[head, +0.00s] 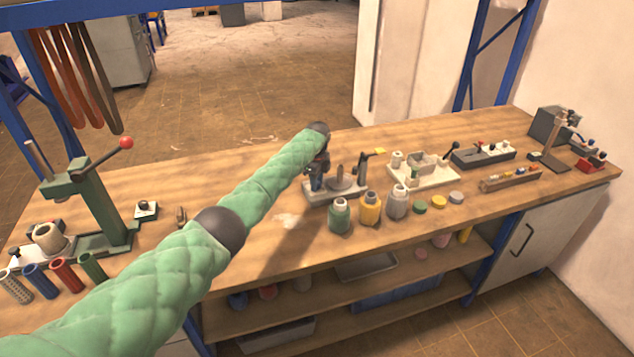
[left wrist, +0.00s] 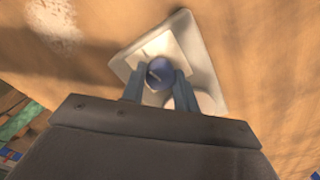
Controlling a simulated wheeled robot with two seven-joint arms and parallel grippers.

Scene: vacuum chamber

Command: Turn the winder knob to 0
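The winder (head: 345,188) is a small grey device at the middle of the bench, partly hidden behind my left gripper (head: 316,184). In the left wrist view the winder knob (left wrist: 160,72) is round and dark blue, with a short pale mark on its face. It sits on a whitish square plate (left wrist: 189,46) on a larger pale base. The fingers of my left gripper in this view (left wrist: 160,78) lie on both sides of the knob and appear to touch it. No scale numbers can be read. My right gripper is not in view.
A green lever press (head: 95,205) with a red ball stands at the left.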

